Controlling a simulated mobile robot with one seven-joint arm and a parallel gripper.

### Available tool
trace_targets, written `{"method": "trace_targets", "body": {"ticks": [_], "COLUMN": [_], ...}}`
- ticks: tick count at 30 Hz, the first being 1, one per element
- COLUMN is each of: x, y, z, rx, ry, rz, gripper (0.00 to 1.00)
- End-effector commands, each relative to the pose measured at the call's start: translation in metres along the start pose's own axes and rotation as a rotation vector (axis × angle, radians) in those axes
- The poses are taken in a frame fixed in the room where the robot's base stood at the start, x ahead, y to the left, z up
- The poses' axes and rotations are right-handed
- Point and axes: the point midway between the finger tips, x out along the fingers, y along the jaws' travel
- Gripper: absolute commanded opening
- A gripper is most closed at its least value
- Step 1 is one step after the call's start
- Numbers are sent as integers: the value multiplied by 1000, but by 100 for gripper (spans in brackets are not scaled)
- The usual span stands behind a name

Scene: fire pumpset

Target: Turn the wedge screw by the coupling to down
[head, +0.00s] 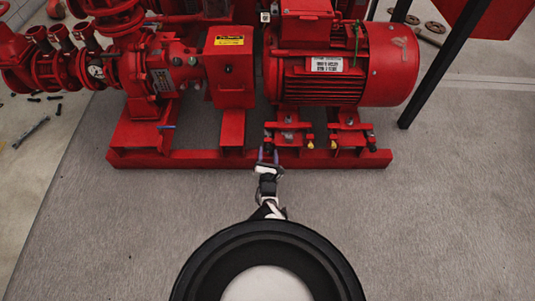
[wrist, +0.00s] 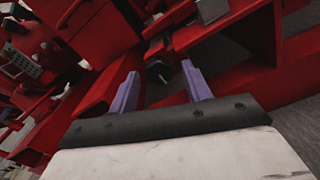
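The red motor (head: 345,65) sits on the right part of the red base frame (head: 200,158). The coupling is under a red box guard (head: 230,85) with a yellow label, left of the motor. My gripper (head: 268,155) is at the front rail, below the motor foot nearest the guard. Its purple fingers are apart with nothing between their tips. In the wrist view my gripper (wrist: 160,80) is also open, and a dark screw end (wrist: 158,72) shows beyond and between the fingers. This looks like the wedge screw by the coupling; whether the fingers touch it I cannot tell.
Other small screws with yellow ends (head: 310,145) sit right of my gripper under the motor. A black post (head: 440,65) stands at the right. A wrench (head: 30,131) lies on the floor at the left. The grey floor before the frame is clear.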

Motion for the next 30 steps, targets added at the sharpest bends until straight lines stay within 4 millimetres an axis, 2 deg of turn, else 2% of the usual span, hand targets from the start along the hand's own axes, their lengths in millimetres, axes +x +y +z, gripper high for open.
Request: {"method": "trace_targets", "body": {"ticks": [1,9,20,30], "x": [0,0,0,0], "y": [0,0,0,0], "z": [0,0,0,0], "rx": [0,0,-58,-308], "ry": [0,0,1,2], "rz": [0,0,0,1], "gripper": [41,6,6,6]}}
